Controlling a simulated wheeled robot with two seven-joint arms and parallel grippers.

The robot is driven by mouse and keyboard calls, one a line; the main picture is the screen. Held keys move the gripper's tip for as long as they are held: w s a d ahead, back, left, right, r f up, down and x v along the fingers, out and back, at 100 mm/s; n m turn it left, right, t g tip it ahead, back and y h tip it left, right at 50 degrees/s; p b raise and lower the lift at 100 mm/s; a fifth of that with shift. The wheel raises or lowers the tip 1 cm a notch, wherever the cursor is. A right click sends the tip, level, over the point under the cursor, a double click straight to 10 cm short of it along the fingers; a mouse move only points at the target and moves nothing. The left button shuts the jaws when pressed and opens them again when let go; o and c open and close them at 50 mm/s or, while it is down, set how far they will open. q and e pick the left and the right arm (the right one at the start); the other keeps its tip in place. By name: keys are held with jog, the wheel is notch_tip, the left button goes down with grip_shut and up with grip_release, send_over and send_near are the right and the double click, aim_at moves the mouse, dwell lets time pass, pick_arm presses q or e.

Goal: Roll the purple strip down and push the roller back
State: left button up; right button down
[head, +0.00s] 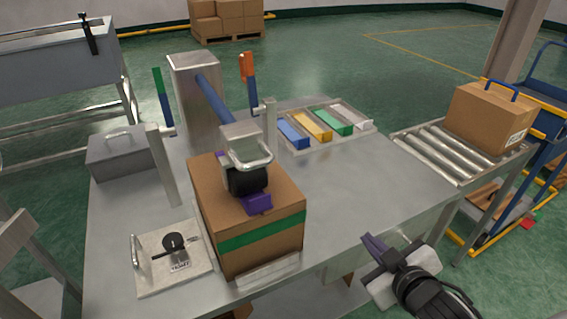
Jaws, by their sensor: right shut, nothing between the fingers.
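A cardboard box (225,220) with a green band (250,238) around its side stands at the front of the metal table. A short purple strip (257,204) lies at the box's top front edge. Just behind it is a black roller (244,181) under a metal holder with a curved handle (249,157), on the end of a blue arm (214,98) from a metal column (196,90). I cannot tell whether the roller touches the strip. My right gripper (374,246) is shut and empty, off the table's front edge, right of the box and apart from it. My left gripper is out of view.
A plate with a black knob (174,242) lies left of the box. Upright levers with green (157,82) and orange (246,68) grips flank the column. Coloured trays (312,125) sit behind. A roller conveyor (446,152) carries another box (492,118). The table's right middle is clear.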

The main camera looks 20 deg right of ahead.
jog(key=w+d+r+n+t+y, duration=0.1)
jog(key=w+r+n+t, duration=0.2)
jog(key=r, duration=0.5)
jog(key=w+d+r+n+t+y, duration=0.15)
jog(key=r+n+t, duration=0.25)
jog(key=r, duration=0.5)
jog(key=s+a+r+n+y, duration=0.2)
jog(key=a+r+n+y, duration=0.4)
jog(key=n+y, duration=0.3)
jog(key=n+g+y+p, duration=0.2)
jog(key=n+g+y, duration=0.3)
jog(key=n+g, duration=0.3)
send_near(258, 155)
jog(key=a+t, duration=0.1)
jog(key=a, duration=0.3)
jog(key=shift+w+a+f+n, duration=0.1)
jog(key=shift+w+f+n, duration=0.1)
jog(key=shift+w, duration=0.3)
jog(key=shift+w+a+f+n, duration=0.1)
jog(key=shift+w+f+n, duration=0.1)
jog(key=shift+w, duration=0.95)
